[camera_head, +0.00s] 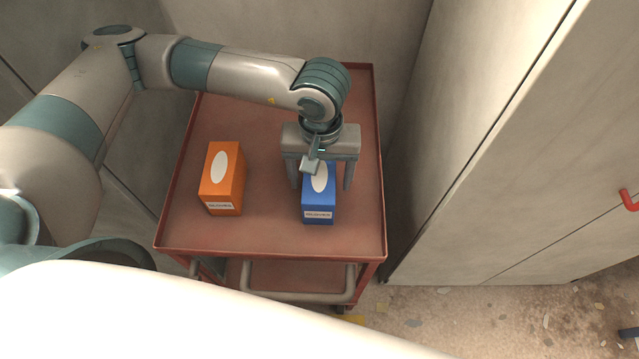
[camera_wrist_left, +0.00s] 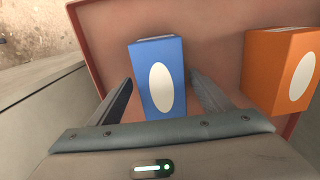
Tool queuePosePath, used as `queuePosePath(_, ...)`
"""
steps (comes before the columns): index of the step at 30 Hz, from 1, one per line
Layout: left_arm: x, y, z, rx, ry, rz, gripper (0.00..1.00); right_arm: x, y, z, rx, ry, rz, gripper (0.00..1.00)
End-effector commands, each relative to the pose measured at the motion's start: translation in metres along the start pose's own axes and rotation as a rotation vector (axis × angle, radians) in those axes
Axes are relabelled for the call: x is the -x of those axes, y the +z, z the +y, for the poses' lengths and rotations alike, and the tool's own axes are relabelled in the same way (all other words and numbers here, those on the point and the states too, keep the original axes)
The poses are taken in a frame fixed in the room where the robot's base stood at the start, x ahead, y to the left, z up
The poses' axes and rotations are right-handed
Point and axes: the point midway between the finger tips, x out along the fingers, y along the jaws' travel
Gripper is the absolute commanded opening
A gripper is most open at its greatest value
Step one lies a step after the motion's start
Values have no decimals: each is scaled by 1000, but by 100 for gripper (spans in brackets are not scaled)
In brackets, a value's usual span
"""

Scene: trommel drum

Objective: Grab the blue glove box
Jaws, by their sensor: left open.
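The blue glove box (camera_head: 318,205) stands upright on the red cart's top, right of its middle, with a white oval on its upper face and a label at its front. My left gripper (camera_head: 321,184) is open above it, with one finger on each side of the box. The left wrist view shows the blue box (camera_wrist_left: 158,98) between the two open fingers (camera_wrist_left: 160,90), with space at both sides. I cannot tell how far down the fingers reach along the box. My right gripper is not in view.
An orange glove box (camera_head: 222,178) stands left of the blue one on the cart (camera_head: 270,238), which has a raised rim; it also shows in the wrist view (camera_wrist_left: 272,75). Pale cabinets (camera_head: 500,140) stand close at the right. The cart top between the boxes is clear.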

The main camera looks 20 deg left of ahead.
Motion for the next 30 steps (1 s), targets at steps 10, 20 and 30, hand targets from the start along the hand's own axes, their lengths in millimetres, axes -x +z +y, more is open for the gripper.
queuePosePath(10,-33,-2,-3,2,-3,-2,73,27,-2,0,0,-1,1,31)
queuePosePath(20,-49,-2,-2,0,-1,0,73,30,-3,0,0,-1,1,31)
queuePosePath(30,-48,-2,-2,0,-1,0,68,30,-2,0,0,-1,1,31)
